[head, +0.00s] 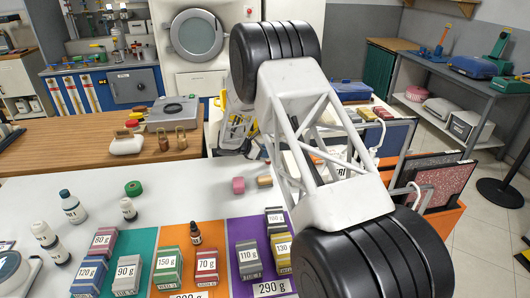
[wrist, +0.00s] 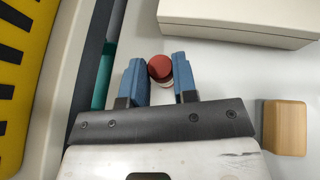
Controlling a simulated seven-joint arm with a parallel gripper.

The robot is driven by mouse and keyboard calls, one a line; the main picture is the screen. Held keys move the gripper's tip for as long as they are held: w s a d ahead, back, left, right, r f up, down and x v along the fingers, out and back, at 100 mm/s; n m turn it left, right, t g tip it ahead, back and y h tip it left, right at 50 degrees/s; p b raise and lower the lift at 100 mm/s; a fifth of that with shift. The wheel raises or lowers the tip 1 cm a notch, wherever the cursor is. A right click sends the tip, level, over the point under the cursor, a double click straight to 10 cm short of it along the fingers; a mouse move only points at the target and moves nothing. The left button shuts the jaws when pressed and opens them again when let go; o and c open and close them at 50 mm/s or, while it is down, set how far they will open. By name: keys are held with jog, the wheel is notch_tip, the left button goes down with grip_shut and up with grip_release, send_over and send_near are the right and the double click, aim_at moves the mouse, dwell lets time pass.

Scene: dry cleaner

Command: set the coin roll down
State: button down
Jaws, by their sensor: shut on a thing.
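The coin roll (wrist: 160,68) shows in the wrist view as a small cylinder with a dull red end and a paler side below it. It sits between the two blue fingertips of my gripper (wrist: 159,80), which is shut on it. A pale surface lies beneath; I cannot tell whether the roll touches it. In the head view my arm covers much of the middle, and I cannot make out the held roll there.
In the wrist view a cream box (wrist: 240,22) is at upper right, a wooden block (wrist: 285,127) at right, and a yellow-and-black striped thing (wrist: 18,70) at left. In the head view, a pink cylinder (head: 238,185) and several labelled weight blocks (head: 168,266) stand on the white table (head: 165,188).

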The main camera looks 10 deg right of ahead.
jog(key=c, duration=0.9)
grip_release()
jog(key=shift+r, duration=0.1)
jog(key=v, duration=1.2)
